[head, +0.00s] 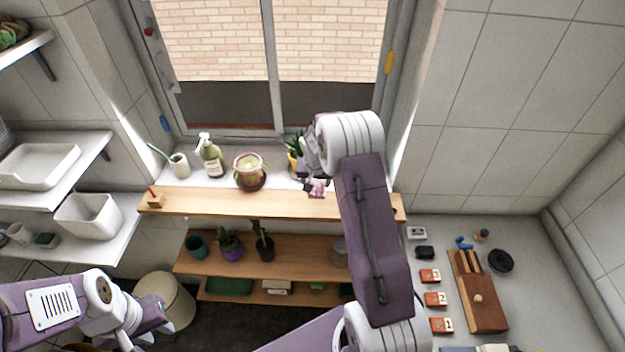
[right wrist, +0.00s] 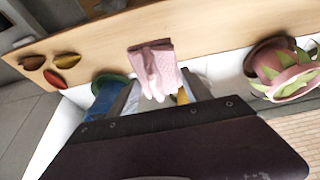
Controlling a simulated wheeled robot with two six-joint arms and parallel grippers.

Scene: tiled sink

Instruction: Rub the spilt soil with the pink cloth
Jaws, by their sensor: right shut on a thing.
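The pink cloth (head: 318,188) is held by my right gripper (head: 312,178) over the wooden window shelf. In the right wrist view the cloth (right wrist: 152,66) hangs between the fingers (right wrist: 155,92), folded and bunched, close to the board; I cannot tell whether it touches. No spilt soil is clearly visible; the cloth and gripper may cover it. My left gripper (head: 152,335) is low at the bottom left, away from the shelf, and its jaw opening is unclear.
Brown, yellow and red oval pieces (right wrist: 50,68) lie on the board. Potted plants (head: 263,245) occupy the lower shelf.

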